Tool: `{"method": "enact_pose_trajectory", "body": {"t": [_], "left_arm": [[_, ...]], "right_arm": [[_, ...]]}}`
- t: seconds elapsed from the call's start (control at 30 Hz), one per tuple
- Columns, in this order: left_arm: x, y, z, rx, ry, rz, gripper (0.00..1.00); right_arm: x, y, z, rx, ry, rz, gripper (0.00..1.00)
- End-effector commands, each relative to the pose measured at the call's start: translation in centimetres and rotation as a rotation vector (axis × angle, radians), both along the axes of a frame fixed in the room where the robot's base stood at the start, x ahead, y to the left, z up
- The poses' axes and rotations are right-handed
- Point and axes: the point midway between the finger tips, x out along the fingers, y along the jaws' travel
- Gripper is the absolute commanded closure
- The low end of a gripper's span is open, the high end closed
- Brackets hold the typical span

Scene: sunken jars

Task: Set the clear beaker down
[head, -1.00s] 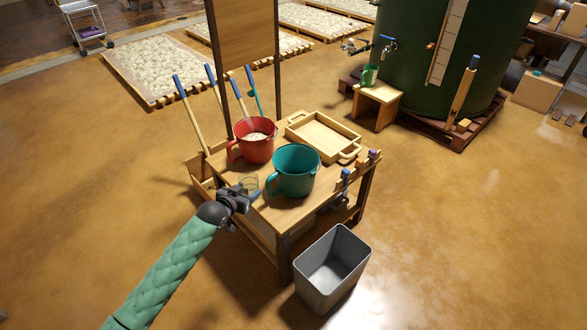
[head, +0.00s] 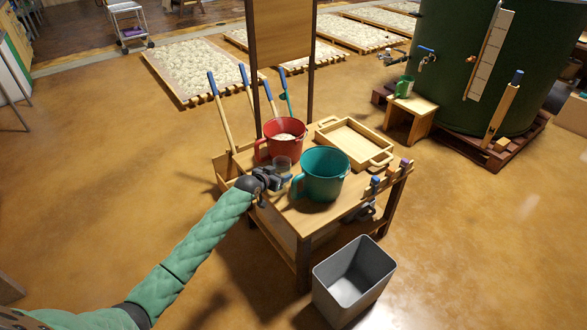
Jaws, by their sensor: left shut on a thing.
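The clear beaker (head: 282,164) is a small see-through cup on the left part of the wooden table (head: 316,217), between the red jug and the teal jug. My left gripper (head: 279,180) reaches in from the left and is shut on the beaker. The beaker looks upright. Its base is partly hidden by the gripper, so I cannot tell whether it touches the tabletop. My right gripper is not in view.
A red jug (head: 287,139) with pale contents stands behind the beaker. A teal jug (head: 325,175) stands close on the right. A wooden tray (head: 357,142) lies at the back right. A grey bin (head: 353,282) stands on the floor in front.

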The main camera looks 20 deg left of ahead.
Motion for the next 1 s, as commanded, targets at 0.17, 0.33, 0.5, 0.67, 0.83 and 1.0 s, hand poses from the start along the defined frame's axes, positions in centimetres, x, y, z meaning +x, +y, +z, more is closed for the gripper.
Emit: {"method": "enact_pose_trajectory", "body": {"t": [0.17,0.33,0.5,0.67,0.83,1.0], "left_arm": [[3.5,-1.1,0.1,-0.002,0.0,0.0,0.72],[6.3,-1.9,0.1,0.0,-0.001,0.0,0.72],[7.6,-2.4,0.0,0.0,0.0,-0.001,0.72],[8.2,-2.6,0.0,0.0,0.0,-0.001,0.72],[8.4,-2.5,-2.0,0.0,0.003,0.0,0.72],[8.4,-2.5,-3.5,-0.001,0.0,0.0,0.72]], "right_arm": [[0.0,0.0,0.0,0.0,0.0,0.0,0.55],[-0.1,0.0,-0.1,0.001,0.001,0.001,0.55],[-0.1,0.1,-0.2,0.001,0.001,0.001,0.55],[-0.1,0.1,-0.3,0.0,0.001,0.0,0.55],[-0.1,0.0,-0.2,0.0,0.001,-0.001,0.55],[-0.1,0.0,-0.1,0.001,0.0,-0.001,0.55]]}}
